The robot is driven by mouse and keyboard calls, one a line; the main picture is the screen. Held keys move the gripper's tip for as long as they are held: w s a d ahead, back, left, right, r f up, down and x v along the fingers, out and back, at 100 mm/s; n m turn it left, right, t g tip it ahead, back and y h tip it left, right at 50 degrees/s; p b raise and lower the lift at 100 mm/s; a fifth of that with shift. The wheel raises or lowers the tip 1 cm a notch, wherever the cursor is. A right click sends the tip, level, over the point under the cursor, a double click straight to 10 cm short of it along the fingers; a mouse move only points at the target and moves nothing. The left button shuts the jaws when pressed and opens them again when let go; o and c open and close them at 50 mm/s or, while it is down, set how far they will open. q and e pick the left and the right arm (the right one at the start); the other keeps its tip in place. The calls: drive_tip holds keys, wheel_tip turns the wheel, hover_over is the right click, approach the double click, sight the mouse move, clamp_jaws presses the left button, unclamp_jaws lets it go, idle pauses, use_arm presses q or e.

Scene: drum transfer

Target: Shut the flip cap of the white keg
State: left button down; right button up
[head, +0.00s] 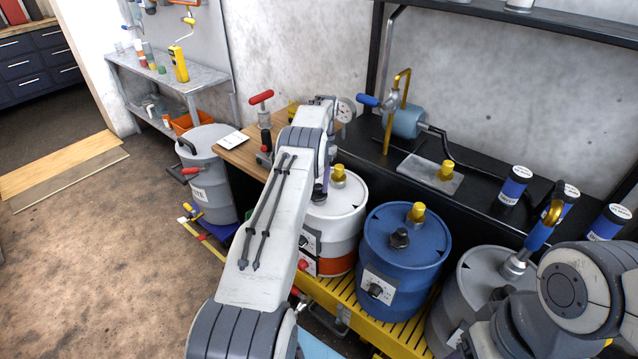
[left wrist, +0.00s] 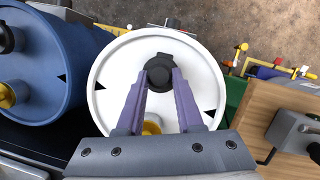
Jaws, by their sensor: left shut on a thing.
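The white keg (head: 338,208) has an orange lower band and stands on the yellow slatted platform. Its white lid fills the middle of the left wrist view (left wrist: 112,88). My left gripper (left wrist: 160,82) is over this lid, its purple fingers shut on the black cap (left wrist: 160,68). The cap also shows in the head view (head: 318,194), partly behind my arm. A yellow fitting (head: 338,173) stands on the same lid; in the left wrist view it is partly hidden by the gripper. I cannot tell whether the cap is fully down. My right gripper is out of view.
A blue keg (head: 377,248) stands close right of the white keg, and a grey keg (head: 465,270) beyond it. A black bench (head: 465,205) with a pump (head: 404,122) runs behind. A wooden worktop (head: 243,154) lies to the left. The yellow platform (head: 375,322) runs in front.

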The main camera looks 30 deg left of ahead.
use_arm(q)
drive_tip(key=shift+f, duration=0.1)
drive_tip(key=c, duration=0.5)
unclamp_jaws()
drive_tip(key=shift+c, duration=0.2)
drive_tip(key=shift+r, duration=0.45)
wheel_tip(320, 180, up, 3)
drive_tip(key=shift+r+b, duration=0.1)
drive_tip(key=shift+b, duration=0.2)
drive_tip(key=d+r+b, duration=0.1)
drive_tip(key=d+r, duration=0.6)
drive_tip(key=d, duration=0.4)
drive_tip(key=shift+s+d, duration=0.25)
drive_tip(key=shift+d, duration=0.1)
